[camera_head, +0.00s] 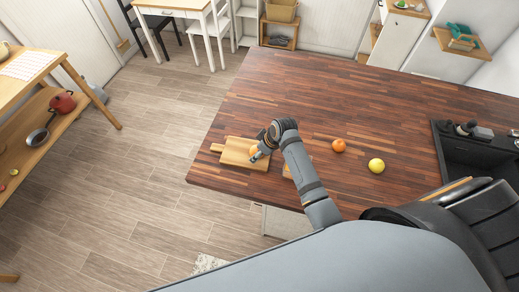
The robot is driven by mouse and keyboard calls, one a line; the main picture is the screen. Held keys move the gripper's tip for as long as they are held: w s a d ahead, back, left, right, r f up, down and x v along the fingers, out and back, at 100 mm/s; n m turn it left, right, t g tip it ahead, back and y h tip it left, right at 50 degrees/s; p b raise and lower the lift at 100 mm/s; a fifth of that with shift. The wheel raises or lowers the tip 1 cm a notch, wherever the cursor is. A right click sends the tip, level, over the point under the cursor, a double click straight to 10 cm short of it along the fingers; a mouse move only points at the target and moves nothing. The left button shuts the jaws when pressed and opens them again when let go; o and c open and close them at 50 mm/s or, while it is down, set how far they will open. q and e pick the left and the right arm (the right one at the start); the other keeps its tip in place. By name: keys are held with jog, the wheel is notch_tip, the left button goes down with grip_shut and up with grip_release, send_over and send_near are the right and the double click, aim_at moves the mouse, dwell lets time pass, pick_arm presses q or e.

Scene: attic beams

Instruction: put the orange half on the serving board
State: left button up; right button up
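A light wooden board with a handle (233,158) lies near the left corner of the dark wood counter; it looks like the serving board. The orange half (253,150) shows as a small orange patch at the board's right part, partly covered by my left gripper (257,156). The gripper points down over the board right at the orange half. Its fingers are too small and hidden to tell whether they grip it or whether it rests on the board. My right gripper is not clearly in view.
A whole orange (338,145) and a yellow lemon-like fruit (376,166) stand right of my arm. Another wooden piece (287,171) is mostly hidden behind my forearm. A dark sink area (455,152) is at the right. The counter (300,90) is clear at the back.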

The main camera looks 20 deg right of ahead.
jog(key=shift+w, duration=0.15)
jog(key=shift+w+f, duration=0.1)
jog(key=shift+w, duration=0.05)
jog(key=b+v, duration=0.1)
jog(key=v, duration=0.4)
jog(key=shift+b, duration=0.4)
pick_arm(q)
jog(key=s+f, duration=0.1)
jog(key=s+f+b, duration=0.1)
jog(key=f, duration=0.1)
jog(key=shift+f, duration=0.2)
pick_arm(e)
jog(key=v, duration=0.7)
pick_arm(q)
jog(key=shift+w, duration=0.1)
